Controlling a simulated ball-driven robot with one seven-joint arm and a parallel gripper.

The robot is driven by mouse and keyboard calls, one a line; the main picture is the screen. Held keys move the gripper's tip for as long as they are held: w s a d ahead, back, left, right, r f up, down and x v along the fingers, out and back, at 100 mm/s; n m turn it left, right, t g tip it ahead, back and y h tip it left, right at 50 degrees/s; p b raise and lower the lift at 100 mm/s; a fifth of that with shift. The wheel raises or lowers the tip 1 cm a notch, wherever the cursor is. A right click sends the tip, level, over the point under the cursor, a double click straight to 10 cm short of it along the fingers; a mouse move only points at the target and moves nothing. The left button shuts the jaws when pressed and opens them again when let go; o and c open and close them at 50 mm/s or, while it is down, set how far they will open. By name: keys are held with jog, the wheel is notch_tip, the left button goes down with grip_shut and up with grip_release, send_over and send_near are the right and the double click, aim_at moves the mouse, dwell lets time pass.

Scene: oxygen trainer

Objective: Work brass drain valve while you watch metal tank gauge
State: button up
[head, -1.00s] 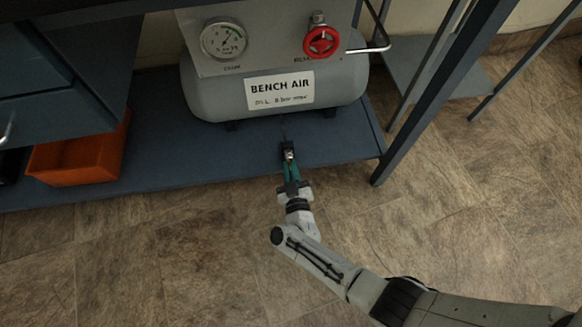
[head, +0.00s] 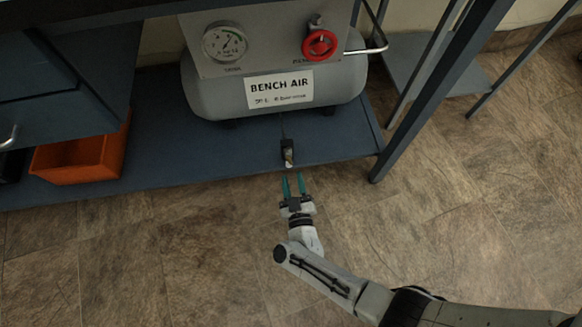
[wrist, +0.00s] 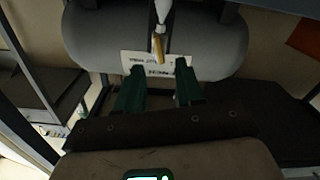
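The brass drain valve (head: 288,157) sits by a dark block at the front of the shelf, below the tank. In the wrist view its brass part (wrist: 158,47) shows ahead of my fingers, near the tank label. The round metal tank gauge (head: 226,43) has a white dial on the grey panel, upper left; its dark needle and figures are too small to read surely. My gripper (head: 294,183) is open and empty, its two green fingers apart, just in front of the valve and not touching it. The fingers also show spread in the wrist view (wrist: 159,69).
The grey tank (head: 210,95) carries a BENCH AIR label (head: 279,89). A red handwheel (head: 320,45) is at the panel's right. An orange bin (head: 80,158) stands on the blue shelf (head: 200,160) at left. A blue table leg (head: 415,110) rises at right. The floor in front is clear.

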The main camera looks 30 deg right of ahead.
jog(key=v, duration=0.5)
jog(key=shift+s+a+p, duration=0.1)
jog(key=shift+s+p, duration=0.2)
jog(key=shift+p, duration=0.1)
dwell(1.5)
